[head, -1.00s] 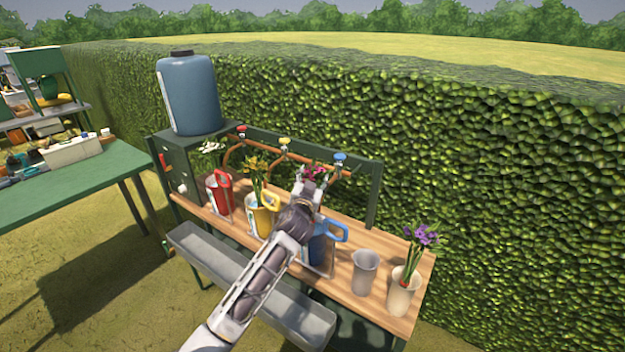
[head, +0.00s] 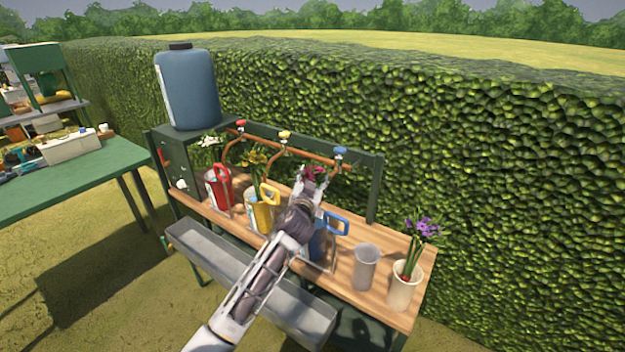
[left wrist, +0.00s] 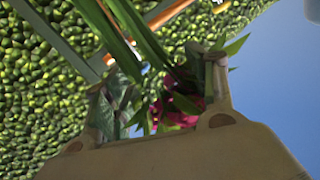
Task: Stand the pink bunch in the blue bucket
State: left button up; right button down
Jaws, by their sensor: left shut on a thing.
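The pink bunch (head: 315,174) shows its deep pink flowers just beyond my left gripper (head: 310,190). In the left wrist view the pink flowers (left wrist: 180,108) and green stems sit between the fingers of the left gripper (left wrist: 160,112), which is shut on the bunch. The blue bucket (head: 318,243) stands on the wooden bench, below and partly behind my left forearm, with its blue handle to the right. The arm hides most of the bucket and the lower stems, so I cannot tell whether the stems are inside it. My right gripper is not in view.
Red (head: 218,190) and yellow (head: 260,214) buckets with flowers stand left of the blue one. A grey cup (head: 365,268) and a cream pot (head: 402,290) with purple flowers stand right. Taps on a copper pipe (head: 300,154) run behind. A grey trough (head: 245,280) hangs in front.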

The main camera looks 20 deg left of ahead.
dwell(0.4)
pick_arm(q)
jog(key=o, duration=1.6)
jog(key=shift+f, duration=0.15)
jog(key=shift+o, duration=0.2)
jog(key=s+d, duration=0.1)
jog(key=s, duration=1.1)
dwell(0.5)
